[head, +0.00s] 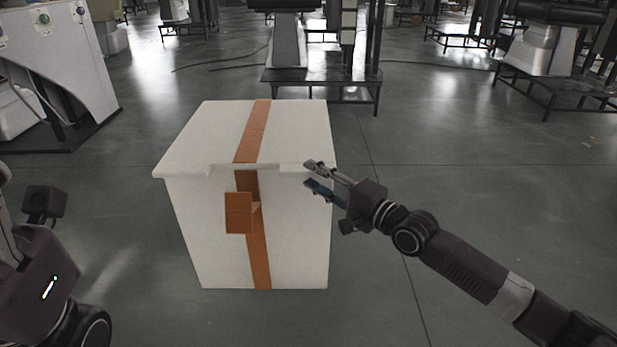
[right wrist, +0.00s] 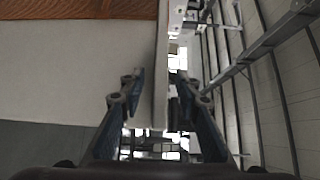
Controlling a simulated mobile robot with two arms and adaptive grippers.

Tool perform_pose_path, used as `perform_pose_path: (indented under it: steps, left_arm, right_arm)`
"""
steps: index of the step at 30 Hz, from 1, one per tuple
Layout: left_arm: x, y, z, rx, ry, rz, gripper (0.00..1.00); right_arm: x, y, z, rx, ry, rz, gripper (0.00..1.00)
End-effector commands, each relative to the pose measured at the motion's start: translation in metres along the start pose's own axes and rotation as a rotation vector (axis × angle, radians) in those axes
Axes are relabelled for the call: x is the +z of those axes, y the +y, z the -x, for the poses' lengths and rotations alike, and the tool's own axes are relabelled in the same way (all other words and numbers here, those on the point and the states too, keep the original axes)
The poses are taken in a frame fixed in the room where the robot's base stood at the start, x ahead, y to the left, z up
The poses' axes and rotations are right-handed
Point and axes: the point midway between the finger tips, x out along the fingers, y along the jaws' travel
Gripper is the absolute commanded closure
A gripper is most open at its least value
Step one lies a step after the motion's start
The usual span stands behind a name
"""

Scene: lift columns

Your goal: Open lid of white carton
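A white carton (head: 290,230) stands on the floor in the head view, its white lid (head: 290,130) lying flat and closed on top. An orange-brown strap runs over the lid and down the front, with an orange flap (head: 238,212) standing out from the front. My right gripper (head: 315,177) is at the lid's front right corner, its fingers spread, one above and one below the rim. In the right wrist view the thin white rim (right wrist: 160,85) lies between the open fingers, with a gap on the left. My left arm shows at lower left; its fingers are not visible.
A grey-white machine (head: 55,60) stands at the left. A dark metal platform (head: 320,78) is behind the carton, and more machinery stands at the back right. The grey floor around the carton is clear.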

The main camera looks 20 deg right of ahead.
Motion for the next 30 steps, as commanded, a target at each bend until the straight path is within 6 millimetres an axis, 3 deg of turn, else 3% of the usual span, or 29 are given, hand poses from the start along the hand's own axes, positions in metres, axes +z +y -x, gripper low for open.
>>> perform_pose_path:
  steps: [6, 16, 24, 30]
  left_arm:
    - [-0.007, 0.003, -0.004, 0.011, 0.029, -0.004, 0.39]
    - [-0.008, 0.003, -0.006, 0.013, 0.033, -0.004, 0.39]
    - [-0.008, 0.003, -0.006, 0.013, 0.033, -0.004, 0.39]
    - [-0.008, 0.003, -0.006, 0.013, 0.033, -0.004, 0.39]
  right_arm:
    - [0.000, 0.000, -0.019, -0.002, -0.001, 0.001, 0.70]
    - [0.000, -0.001, -0.022, 0.000, -0.001, 0.002, 0.70]
    - [0.000, -0.001, -0.022, 0.000, -0.001, 0.002, 0.98]
    - [0.000, -0.001, -0.022, 0.000, -0.001, 0.002, 1.00]
